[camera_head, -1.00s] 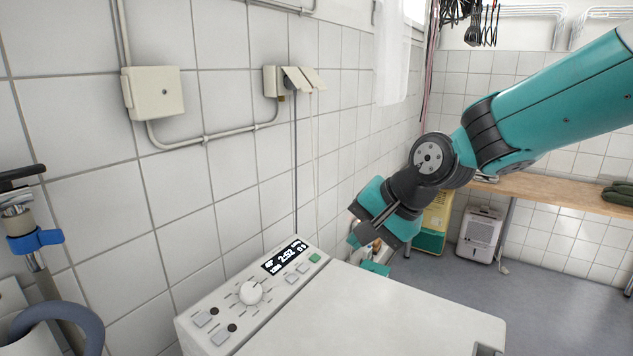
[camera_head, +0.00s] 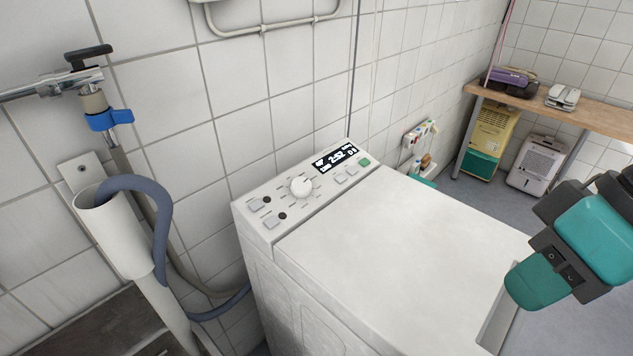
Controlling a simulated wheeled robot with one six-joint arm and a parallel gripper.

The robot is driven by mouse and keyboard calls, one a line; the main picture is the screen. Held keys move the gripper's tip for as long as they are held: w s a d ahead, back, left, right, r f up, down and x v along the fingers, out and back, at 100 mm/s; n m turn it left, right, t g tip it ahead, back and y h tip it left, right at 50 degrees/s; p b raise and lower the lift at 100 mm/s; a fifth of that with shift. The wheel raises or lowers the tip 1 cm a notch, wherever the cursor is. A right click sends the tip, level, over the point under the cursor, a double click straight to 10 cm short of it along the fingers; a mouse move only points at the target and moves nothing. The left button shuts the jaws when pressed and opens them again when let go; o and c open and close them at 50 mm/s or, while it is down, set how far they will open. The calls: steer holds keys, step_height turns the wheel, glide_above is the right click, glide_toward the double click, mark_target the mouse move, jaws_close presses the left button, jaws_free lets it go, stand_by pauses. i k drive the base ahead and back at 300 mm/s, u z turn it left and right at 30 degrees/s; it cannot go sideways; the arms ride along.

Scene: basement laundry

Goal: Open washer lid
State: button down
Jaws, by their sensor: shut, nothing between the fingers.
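The white top-loading washer (camera_head: 300,300) stands in the middle of the view against the tiled wall. Its flat white lid (camera_head: 410,250) lies closed, level with the top. A grey recessed strip (camera_head: 497,320) shows at the lid's front edge, at the right. My teal and black gripper (camera_head: 537,280) is at the right, near that edge and strip. It is shut and holds nothing. Whether its tip touches the lid edge cannot be told. The control panel (camera_head: 305,185) with a white knob and lit display runs along the back of the washer.
A wooden bench (camera_head: 590,112), a yellow-green unit (camera_head: 490,140) and a white dehumidifier (camera_head: 537,163) stand at the back right. Grey floor is open between.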

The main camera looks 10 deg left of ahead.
mark_target(411, 268)
steer(key=u, duration=0.4)
steer(key=k, duration=1)
steer(key=z, duration=0.4)
